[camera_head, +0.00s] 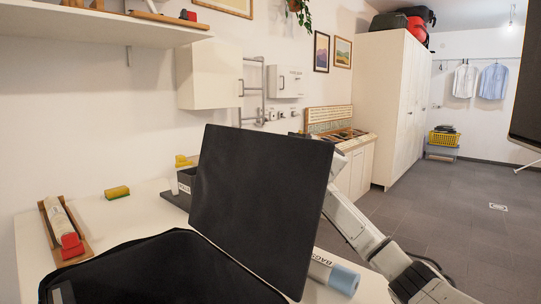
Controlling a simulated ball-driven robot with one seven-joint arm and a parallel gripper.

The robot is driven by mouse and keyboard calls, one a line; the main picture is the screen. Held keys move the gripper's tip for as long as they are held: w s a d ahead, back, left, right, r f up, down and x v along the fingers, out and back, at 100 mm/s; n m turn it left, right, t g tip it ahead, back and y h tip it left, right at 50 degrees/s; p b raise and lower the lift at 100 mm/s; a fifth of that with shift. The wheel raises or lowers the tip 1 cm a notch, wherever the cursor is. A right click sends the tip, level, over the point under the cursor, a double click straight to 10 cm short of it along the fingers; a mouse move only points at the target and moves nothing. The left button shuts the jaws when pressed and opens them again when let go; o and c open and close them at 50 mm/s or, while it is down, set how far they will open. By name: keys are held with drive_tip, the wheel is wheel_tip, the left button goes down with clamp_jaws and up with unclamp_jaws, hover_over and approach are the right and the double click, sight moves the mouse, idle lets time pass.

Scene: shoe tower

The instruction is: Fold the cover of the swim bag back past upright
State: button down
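The swim bag appears to be the black open case (150,272) at the bottom left of the head view, on the white counter. Its cover (262,205) is a flat dark panel standing up roughly upright at the bag's right side. I cannot tell its exact lean. My white arm comes up from the lower right and passes behind the cover's right edge. My gripper is hidden behind the cover, so neither its fingers nor any contact with the cover can be made out. The bag's inside is dark, and its near part is cut off by the frame.
A white roll with a blue end (343,279) lies right of the cover. A yellow sponge (117,192) and a wooden board (50,225) with a red-ended item lie left. A shelf (110,24) hangs above; floor is open at right.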

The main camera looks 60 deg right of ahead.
idle(0.3)
drive_tip(key=c, duration=1.2)
unclamp_jaws()
drive_tip(key=shift+o, duration=0.2)
drive_tip(key=v, duration=1.1)
drive_tip(key=shift+a, duration=0.1)
